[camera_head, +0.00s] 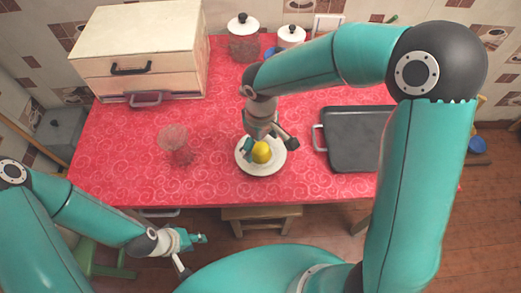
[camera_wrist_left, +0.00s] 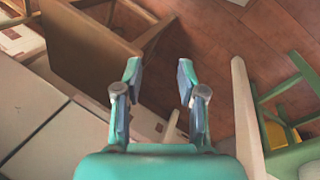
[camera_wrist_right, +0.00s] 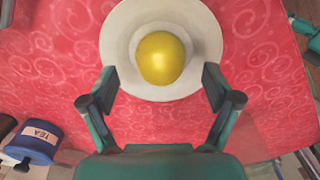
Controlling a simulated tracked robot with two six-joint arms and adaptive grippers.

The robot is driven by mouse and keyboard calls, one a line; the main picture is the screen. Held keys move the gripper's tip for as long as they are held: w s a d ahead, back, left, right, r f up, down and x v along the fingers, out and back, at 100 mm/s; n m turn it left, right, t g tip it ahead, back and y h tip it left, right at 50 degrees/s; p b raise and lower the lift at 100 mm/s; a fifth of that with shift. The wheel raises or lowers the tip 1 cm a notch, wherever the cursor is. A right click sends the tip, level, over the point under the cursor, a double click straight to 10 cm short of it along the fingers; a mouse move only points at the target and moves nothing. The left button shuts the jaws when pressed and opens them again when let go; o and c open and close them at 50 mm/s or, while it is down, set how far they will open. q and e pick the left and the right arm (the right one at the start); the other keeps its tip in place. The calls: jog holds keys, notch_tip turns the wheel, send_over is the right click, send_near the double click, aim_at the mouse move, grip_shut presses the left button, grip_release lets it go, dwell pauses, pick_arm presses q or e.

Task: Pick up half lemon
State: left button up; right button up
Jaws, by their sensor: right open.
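The yellow half lemon (camera_head: 261,152) sits in the middle of a white plate (camera_head: 272,169) near the front of the red counter. In the right wrist view the lemon (camera_wrist_right: 162,58) rests within a round white inner rim on the plate (camera_wrist_right: 113,50). My right gripper (camera_wrist_right: 160,84) is open and empty, above the plate's near side, with its fingers spread to either side of the lemon's line. It partly covers the plate in the head view. My left gripper (camera_wrist_left: 159,72) is open and empty, off the counter's front edge and low over the floor area.
A clear glass (camera_head: 175,147) stands left of the plate. A dark tray (camera_head: 358,140) lies to the right. A cream drawer box (camera_head: 140,45) is at the back left, with lidded jars (camera_head: 243,45) at the back. A stool (camera_head: 261,213) stands in front.

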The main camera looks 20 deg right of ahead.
aim_at(261, 146)
jog(key=shift+f, duration=1.3)
jog(key=c, duration=1.2)
jog(key=shift+r, duration=0.15)
jog(key=shift+c, duration=0.2)
notch_tip(261, 146, up, 20)
jog(key=p, duration=0.1)
jog(key=o, duration=0.5)
jog(key=c, duration=0.4)
jog(key=shift+o, duration=0.2)
jog(key=shift+f, duration=0.25)
